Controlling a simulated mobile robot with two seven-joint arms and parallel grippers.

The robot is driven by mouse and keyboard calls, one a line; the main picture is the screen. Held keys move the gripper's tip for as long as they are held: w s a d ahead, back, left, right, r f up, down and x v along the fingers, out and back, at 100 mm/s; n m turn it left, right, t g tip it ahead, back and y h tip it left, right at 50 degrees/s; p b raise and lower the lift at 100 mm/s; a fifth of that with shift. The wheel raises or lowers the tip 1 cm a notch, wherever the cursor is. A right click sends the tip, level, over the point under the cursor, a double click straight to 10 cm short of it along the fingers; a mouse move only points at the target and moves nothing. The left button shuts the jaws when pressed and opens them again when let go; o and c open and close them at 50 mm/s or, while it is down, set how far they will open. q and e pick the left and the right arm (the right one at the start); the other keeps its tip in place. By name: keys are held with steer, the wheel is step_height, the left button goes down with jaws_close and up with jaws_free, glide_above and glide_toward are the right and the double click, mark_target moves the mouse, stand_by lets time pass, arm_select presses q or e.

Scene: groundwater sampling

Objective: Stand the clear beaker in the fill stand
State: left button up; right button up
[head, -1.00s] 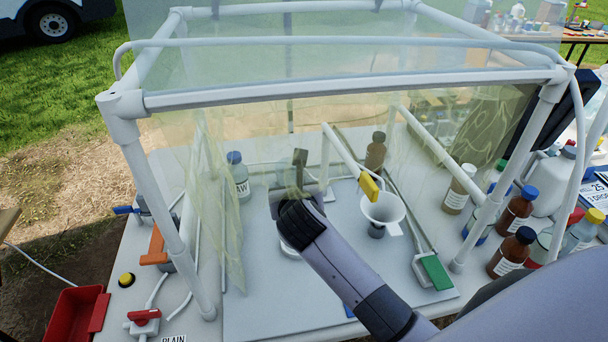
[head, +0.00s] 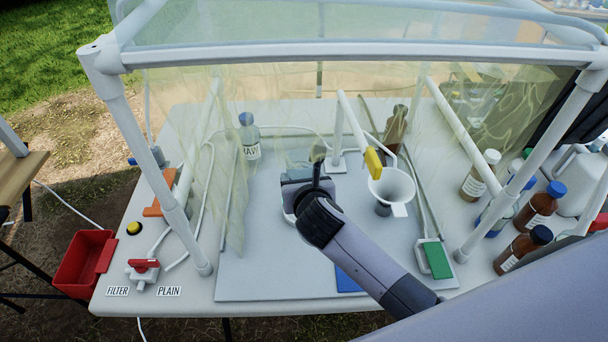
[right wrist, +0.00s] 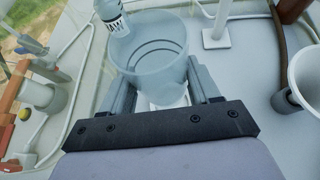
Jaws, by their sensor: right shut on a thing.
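My right gripper (head: 308,172) is inside the frame, shut on the clear beaker. In the right wrist view the beaker (right wrist: 150,45) is upright between the two fingers of the gripper (right wrist: 158,88), its wide mouth facing up. In the head view my gripper and wrist hide most of the beaker. A pale round piece (head: 289,216) shows just below the gripper, and something white shows under the beaker in the wrist view. I cannot tell whether this is the fill stand or whether the beaker touches it. My left gripper is not in view.
A white funnel (head: 393,186) with a yellow-handled tap (head: 373,163) above it stands right of the gripper. The RAW bottle (head: 249,138) stands behind left. White pipe posts and a clear film curtain enclose the board. Brown bottles (head: 541,206) crowd the right; a red bin (head: 82,262) is at left.

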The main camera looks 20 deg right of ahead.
stand_by(0.3)
steer(key=shift+f+b, duration=2.05)
steer(key=shift+f, duration=0.85)
steer(key=shift+p, duration=0.8)
steer(key=shift+f+b, duration=0.95)
steer(key=shift+f, duration=0.3)
steer(key=o, duration=1.2)
steer(key=shift+r, duration=0.1)
